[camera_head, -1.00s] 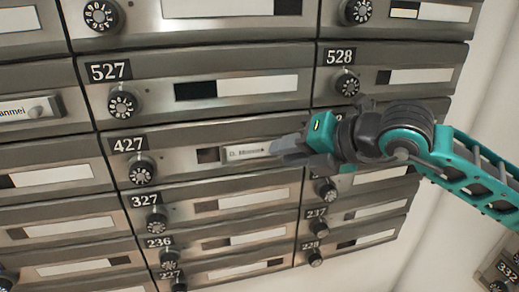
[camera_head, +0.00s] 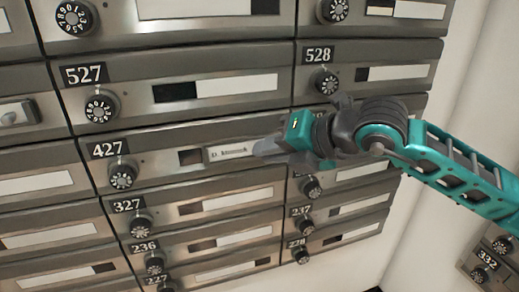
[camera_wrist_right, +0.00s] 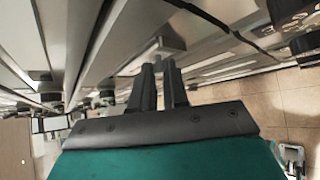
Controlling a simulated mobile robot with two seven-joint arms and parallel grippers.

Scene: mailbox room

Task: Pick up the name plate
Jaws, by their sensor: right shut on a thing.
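The name plate (camera_head: 229,152) is a small light plate with dark lettering. It is at the front of mailbox 427 in the head view, to the right of a dark window. My right gripper (camera_head: 262,149) comes in from the right and is shut on the plate's right end. In the right wrist view the two dark fingers (camera_wrist_right: 166,68) are close together, with the pale plate (camera_wrist_right: 158,47) at their tips. I cannot tell whether the plate touches the mailbox. My left gripper is not in view.
Rows of metal mailboxes with dials and number labels fill the wall, among them mailbox 527 (camera_head: 217,87) above. A bare pale wall (camera_head: 470,80) is at the right.

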